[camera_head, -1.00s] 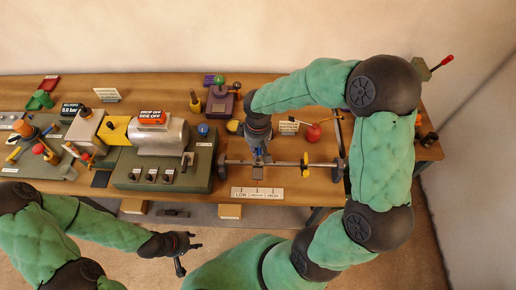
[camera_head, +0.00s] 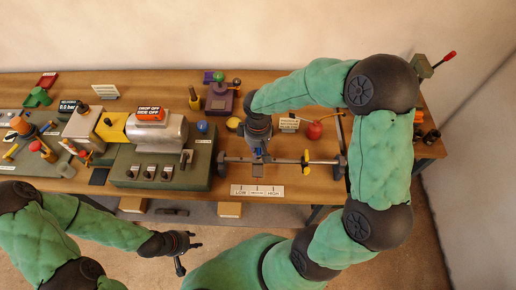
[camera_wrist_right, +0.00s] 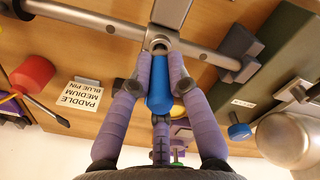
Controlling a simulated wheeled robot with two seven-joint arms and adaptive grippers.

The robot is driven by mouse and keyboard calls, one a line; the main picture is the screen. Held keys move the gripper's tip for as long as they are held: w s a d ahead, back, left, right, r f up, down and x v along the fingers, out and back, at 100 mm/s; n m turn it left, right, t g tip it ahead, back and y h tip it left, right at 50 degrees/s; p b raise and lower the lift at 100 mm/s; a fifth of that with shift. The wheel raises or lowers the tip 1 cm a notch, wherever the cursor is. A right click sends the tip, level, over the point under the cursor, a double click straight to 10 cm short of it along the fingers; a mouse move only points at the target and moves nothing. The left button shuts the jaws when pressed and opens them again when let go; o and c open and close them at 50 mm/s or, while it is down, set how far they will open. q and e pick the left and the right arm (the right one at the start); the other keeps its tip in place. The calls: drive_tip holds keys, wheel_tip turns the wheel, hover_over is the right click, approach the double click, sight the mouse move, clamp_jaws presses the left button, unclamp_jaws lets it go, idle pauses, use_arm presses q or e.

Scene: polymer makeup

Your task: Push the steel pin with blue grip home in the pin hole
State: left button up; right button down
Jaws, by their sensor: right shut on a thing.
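The blue grip (camera_wrist_right: 160,97) of the steel pin is between the two fingers of my right gripper (camera_wrist_right: 154,88) in the right wrist view, and the gripper is shut on it. The grip's far end lies close against the grey collar (camera_wrist_right: 159,42) on the steel cross shaft (camera_wrist_right: 90,18). The steel shank and the pin hole are hidden, so I cannot tell how deep the pin sits. In the head view my right gripper (camera_head: 260,151) is over the shaft. My left gripper (camera_head: 190,246) is open and empty, in front of the table.
A yellow paddle (camera_head: 306,157) sits on the shaft, right of my right gripper. A green machine base (camera_head: 199,173) with a metal cylinder stands to the left. A LOW/HIGH scale card (camera_head: 257,191) lies in front. A red ball (camera_head: 314,131) is behind the shaft.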

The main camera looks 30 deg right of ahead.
drive_tip(key=shift+f+b, duration=0.65)
drive_tip(key=shift+f, duration=0.25)
drive_tip(key=c, duration=1.1)
unclamp_jaws()
drive_tip(key=shift+r, duration=0.1)
wheel_tip(320, 180, up, 12)
drive_tip(key=shift+f, duration=0.1)
